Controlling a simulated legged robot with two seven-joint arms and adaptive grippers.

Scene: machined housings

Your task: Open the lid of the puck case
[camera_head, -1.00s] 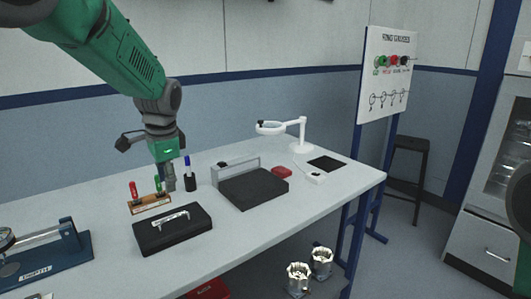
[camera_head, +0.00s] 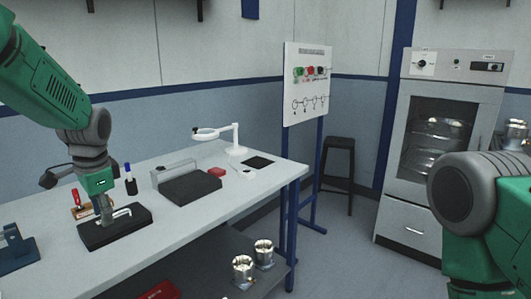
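A flat black case (camera_head: 128,227) with a pale bar handle (camera_head: 122,212) on top lies on the table at the left; I take it for the puck case. Its lid looks shut. My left gripper (camera_head: 106,218) points down over the case, close to the left end of the handle. It covers part of the case top. The fingers are small and close together, and I cannot tell whether they touch the handle. My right arm shows at the right edge, but its gripper is out of view.
A dark block (camera_head: 192,190) with a grey upright frame stands right of the case. Behind the case are a screwdriver rack (camera_head: 80,211) and a pen cup (camera_head: 131,187).

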